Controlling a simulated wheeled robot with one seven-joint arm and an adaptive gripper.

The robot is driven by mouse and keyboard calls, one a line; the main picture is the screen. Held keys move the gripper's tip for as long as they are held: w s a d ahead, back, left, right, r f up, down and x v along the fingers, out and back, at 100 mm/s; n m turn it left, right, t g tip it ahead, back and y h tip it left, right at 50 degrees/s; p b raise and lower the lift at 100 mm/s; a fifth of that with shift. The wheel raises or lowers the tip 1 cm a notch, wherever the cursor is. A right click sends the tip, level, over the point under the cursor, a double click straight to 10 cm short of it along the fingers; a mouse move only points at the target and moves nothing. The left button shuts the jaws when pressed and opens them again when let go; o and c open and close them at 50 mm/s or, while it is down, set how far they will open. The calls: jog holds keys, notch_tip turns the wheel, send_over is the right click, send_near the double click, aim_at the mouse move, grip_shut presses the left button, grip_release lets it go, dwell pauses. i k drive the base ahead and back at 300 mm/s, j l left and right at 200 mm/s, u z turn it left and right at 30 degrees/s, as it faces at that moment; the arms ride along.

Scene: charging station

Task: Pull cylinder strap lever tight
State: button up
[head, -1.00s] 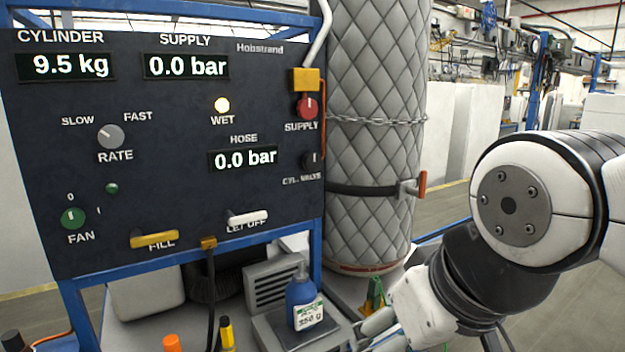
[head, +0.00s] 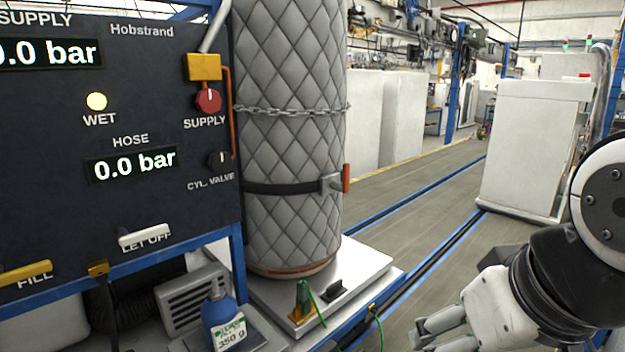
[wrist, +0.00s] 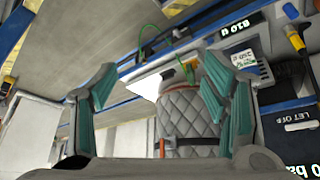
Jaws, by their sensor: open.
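The tall cylinder (head: 292,140) in a grey quilted jacket stands upright on a white platform in the head view. A black strap (head: 285,188) runs round its lower half. The strap's lever (head: 346,178), with an orange-red handle, sticks out at the right side of the cylinder. My gripper (head: 432,335) is low at the right in the head view, apart from the cylinder and lever. In the wrist view my gripper (wrist: 160,90) shows two teal-padded fingers spread wide with nothing between them. The wrist view also shows the cylinder (wrist: 188,112), the strap (wrist: 190,141) and the lever's handle (wrist: 162,148), upside down.
A chain (head: 292,111) circles the cylinder higher up. The control panel (head: 150,60) stands left of it. A blue bottle (head: 221,315) is at the panel's foot. A green-and-brass fitting (head: 302,303) sits on the platform (head: 365,265). Open floor lies to the right.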

aim_at(342, 188)
jog(key=i+j+u, duration=0.15)
jog(key=i+u, duration=0.15)
jog(key=i, duration=0.2)
jog(key=i+u, duration=0.35)
jog(key=i, duration=0.15)
